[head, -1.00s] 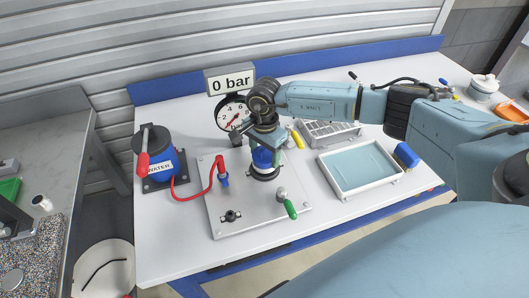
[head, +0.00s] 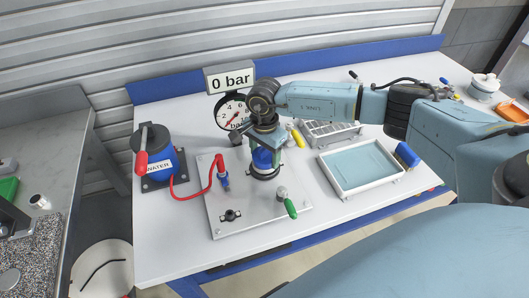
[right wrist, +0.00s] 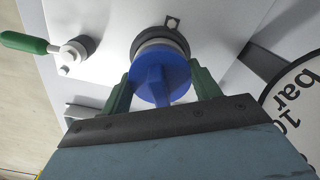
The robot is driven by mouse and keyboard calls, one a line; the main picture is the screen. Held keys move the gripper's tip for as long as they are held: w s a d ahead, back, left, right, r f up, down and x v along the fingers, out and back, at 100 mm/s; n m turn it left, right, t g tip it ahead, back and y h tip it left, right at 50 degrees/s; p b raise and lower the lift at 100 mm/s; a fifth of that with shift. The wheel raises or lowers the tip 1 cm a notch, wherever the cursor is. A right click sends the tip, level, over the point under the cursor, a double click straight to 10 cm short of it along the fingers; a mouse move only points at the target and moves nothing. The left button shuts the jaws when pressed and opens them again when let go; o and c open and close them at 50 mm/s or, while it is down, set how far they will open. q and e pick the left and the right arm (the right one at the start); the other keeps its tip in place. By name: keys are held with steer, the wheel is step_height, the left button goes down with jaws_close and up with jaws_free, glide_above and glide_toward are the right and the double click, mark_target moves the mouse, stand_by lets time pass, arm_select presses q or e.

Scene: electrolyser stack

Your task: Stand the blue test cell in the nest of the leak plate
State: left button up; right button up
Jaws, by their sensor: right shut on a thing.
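The blue test cell (head: 262,157) stands upright at the black ring-shaped nest (head: 265,175) of the grey leak plate (head: 250,215). In the right wrist view the blue cell (right wrist: 160,80) is seen from above, with the dark ring of the nest (right wrist: 160,38) around its lower end. My right gripper (head: 264,148) comes down over the cell; its green fingers (right wrist: 160,88) are on both sides of the blue top and shut on it. Whether the cell sits fully down cannot be told. My left gripper is not in view.
A red hose (head: 190,197) runs from the blue water pump (head: 158,165) to a fitting on the plate. A green-handled valve (head: 287,204) is at the plate's right. The gauge (head: 231,112) stands behind. A white tray (head: 345,190) lies to the right.

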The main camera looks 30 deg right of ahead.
steer(key=shift+f+b, duration=0.55)
steer(key=shift+f, duration=0.15)
steer(key=o, duration=1.3)
step_height(320, 180, up, 14)
steer(key=shift+f+b, duration=0.25)
steer(key=shift+b, duration=0.15)
